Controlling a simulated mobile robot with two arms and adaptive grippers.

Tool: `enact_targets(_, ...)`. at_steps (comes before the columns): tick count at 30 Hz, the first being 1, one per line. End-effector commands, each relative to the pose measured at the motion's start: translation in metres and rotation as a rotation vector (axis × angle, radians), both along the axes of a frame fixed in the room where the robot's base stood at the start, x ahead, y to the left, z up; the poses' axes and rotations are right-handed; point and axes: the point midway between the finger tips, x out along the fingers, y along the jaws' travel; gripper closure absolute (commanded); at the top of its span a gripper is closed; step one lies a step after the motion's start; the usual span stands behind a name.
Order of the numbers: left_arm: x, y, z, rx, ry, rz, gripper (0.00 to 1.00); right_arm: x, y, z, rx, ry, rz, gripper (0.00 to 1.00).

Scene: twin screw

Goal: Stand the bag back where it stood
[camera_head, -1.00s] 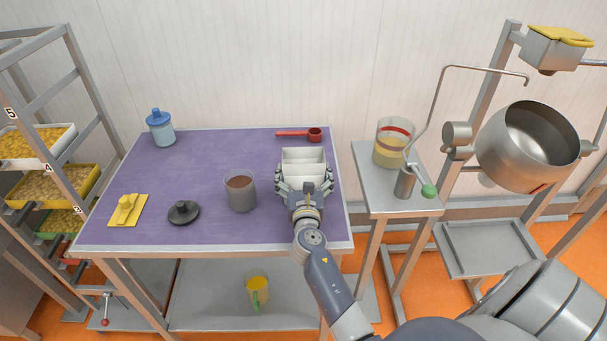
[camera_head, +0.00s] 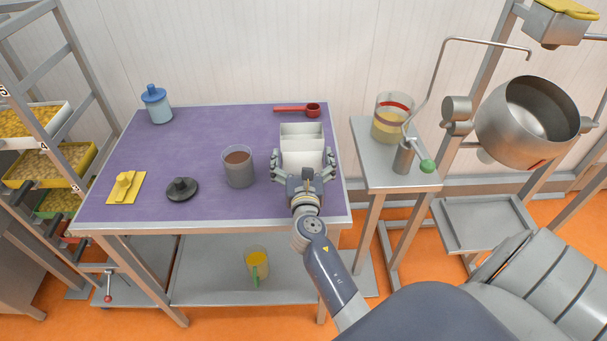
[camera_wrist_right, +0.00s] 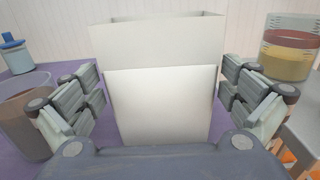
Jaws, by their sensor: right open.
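The white open-topped bag (camera_head: 302,143) stands upright on the right part of the purple table top in the head view. Its pale front face (camera_wrist_right: 165,105) fills the middle of the right wrist view. My right gripper (camera_head: 303,164) is at the bag's near side, with its fingers spread to the left and right of it. In the right wrist view the open fingers (camera_wrist_right: 160,88) show gaps on both sides and do not touch the bag. The bag's lower front is partly hidden by the gripper in the head view. My left gripper is not in view.
A brown-filled cup (camera_head: 238,167) stands left of the bag, with a black lid (camera_head: 182,189) and yellow scraper (camera_head: 125,187) farther left. A red scoop (camera_head: 298,110) lies behind it. A side stand (camera_head: 372,153) holds a clear jug (camera_head: 391,123) beyond the table's right edge.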

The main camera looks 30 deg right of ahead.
Motion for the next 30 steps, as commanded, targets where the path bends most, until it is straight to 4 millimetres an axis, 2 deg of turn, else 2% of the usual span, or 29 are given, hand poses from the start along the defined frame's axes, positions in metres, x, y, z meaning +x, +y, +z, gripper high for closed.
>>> enact_targets(1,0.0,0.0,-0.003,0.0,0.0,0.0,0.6,-0.011,0.007,-0.003,0.001,0.002,0.001,0.0)
enact_targets(6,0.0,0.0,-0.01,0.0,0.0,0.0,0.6,-0.041,0.025,-0.003,0.0,0.002,0.001,0.0)
enact_targets(12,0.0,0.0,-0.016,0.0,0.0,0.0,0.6,-0.065,0.039,-0.002,0.0,0.001,0.0,0.0)
enact_targets(18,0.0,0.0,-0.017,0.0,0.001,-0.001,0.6,-0.074,0.045,0.0,0.0,0.0,0.0,0.0)
enact_targets(30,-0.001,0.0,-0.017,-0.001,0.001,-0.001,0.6,-0.074,0.045,0.0,-0.001,-0.001,-0.001,0.0)
